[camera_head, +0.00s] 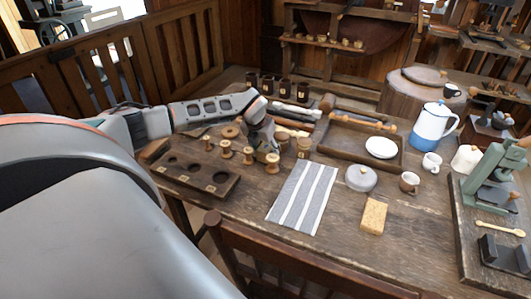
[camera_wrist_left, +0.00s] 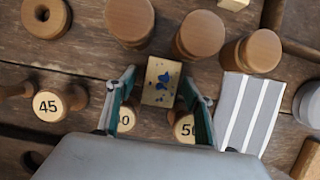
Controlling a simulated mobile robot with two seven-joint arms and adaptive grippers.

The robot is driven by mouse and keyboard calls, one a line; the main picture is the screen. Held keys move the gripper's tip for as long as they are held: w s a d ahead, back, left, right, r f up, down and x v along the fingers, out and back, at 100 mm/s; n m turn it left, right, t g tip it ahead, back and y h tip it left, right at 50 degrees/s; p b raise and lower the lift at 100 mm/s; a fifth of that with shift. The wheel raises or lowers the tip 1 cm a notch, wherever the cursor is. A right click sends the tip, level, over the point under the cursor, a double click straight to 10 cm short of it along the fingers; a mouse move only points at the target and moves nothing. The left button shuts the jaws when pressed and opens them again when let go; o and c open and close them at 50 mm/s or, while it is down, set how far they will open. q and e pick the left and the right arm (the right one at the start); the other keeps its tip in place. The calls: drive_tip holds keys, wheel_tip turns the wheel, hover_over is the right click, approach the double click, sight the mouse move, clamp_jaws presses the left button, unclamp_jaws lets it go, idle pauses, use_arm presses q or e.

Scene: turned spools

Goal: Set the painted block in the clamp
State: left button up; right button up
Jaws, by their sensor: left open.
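The painted block (camera_wrist_left: 157,92) is a small pale wooden block with blue paint on its top, seen in the left wrist view. My left gripper (camera_head: 266,148) reaches down over the table among the spools; its arm and hand hide the block in the head view. In the left wrist view its two green-edged fingers are open, one on either side of the block. I cannot tell whether they touch it. A green metal device (camera_head: 492,178), which may be the clamp, stands on a board at the right of the table. My right gripper is not in view.
Turned spools surround the block, including one marked 45 (camera_wrist_left: 47,106). A holed wooden rack (camera_head: 195,177) lies left. A striped cloth (camera_head: 303,196), a grey lid (camera_head: 361,179), a tan speckled block (camera_head: 373,216) and a brown cup (camera_head: 409,182) lie between the gripper and the green device.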

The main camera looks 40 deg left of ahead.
use_arm(q)
drive_tip(key=shift+w+f, duration=0.25)
drive_tip(key=shift+f, duration=0.25)
drive_tip(key=c, duration=1.2)
drive_tip(key=shift+c, duration=0.6)
drive_tip(key=shift+r, duration=0.25)
